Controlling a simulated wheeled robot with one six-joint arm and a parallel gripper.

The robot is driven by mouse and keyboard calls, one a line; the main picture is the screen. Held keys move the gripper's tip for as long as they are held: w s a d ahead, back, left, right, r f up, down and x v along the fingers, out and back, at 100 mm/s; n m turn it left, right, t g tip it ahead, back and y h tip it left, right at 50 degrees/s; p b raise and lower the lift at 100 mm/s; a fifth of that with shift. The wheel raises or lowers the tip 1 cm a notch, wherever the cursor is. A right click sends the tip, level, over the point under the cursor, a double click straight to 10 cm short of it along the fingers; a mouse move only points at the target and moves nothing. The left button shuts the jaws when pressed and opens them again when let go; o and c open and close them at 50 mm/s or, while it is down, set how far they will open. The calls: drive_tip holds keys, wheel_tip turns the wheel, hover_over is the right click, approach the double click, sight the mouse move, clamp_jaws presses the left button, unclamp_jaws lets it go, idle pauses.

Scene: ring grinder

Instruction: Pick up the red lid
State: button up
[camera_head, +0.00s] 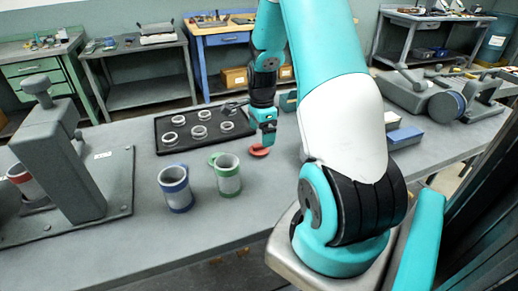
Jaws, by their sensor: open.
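The red lid (259,151) is a small disc lying flat on the grey table, to the right of the green-trimmed cup. My gripper (267,140) points down just above and slightly right of the lid. It is open and empty. The fingertips look very close to the lid, but I cannot tell whether they touch it. The gripper is small in this view and its fingers partly hide one another.
A blue-trimmed cup (175,188) and a green-trimmed cup (227,174) stand left of the lid. A black tray (160,150) with several metal rings lies behind. A grey press (62,150) stands left. Blue and grey boxes (405,137) and a grinder (425,97) are at right.

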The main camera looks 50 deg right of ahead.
sight(259, 149)
drive_tip(key=shift+f+p, duration=0.5)
drive_tip(key=shift+f, duration=2.25)
drive_tip(key=c, duration=1)
